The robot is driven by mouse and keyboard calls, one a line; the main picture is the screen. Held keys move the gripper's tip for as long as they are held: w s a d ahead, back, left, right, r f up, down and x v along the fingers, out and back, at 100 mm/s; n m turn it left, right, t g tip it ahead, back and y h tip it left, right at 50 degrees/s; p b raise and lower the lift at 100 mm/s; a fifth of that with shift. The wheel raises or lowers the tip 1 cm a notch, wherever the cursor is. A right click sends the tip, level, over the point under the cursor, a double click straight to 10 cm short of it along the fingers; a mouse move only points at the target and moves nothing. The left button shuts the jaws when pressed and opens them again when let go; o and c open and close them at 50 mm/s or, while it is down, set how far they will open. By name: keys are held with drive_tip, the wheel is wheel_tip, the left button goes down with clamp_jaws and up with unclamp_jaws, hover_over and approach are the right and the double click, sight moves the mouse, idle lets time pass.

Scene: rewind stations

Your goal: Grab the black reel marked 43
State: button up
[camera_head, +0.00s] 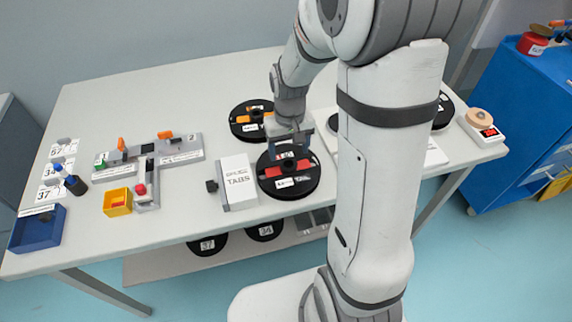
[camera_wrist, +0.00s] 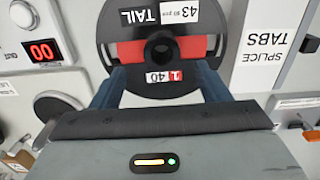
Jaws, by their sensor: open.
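The black reel marked 43 (camera_wrist: 108,28) lies flat under my gripper (camera_wrist: 164,76) in the wrist view. It has a red band, a dark raised hub, a white label reading "43" and "TAIL" upside down, and a small tag with 1 and 40. My gripper's two blue-grey fingers are apart, one on each side of the hub, overlapping the reel's near part. Whether they touch it cannot be told. In the head view my gripper (camera_head: 290,146) is just above this reel (camera_head: 303,190) on the table, partly hiding its back.
A reel with an orange band (camera_head: 240,130) lies behind. The white SPLICE TABS box (camera_head: 238,183) stands close left. A splicing fixture (camera_head: 150,150), yellow bin (camera_head: 117,202) and blue bin (camera_head: 38,228) are further left. A counter with red digits (camera_head: 487,131) stands right.

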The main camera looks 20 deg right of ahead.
sight(288, 165)
drive_tip(key=f, duration=0.6)
drive_tip(key=shift+s+a+f, duration=0.15)
drive_tip(key=shift+s+f, duration=0.05)
drive_tip(key=shift+s, duration=0.05)
drive_tip(key=c, duration=1.2)
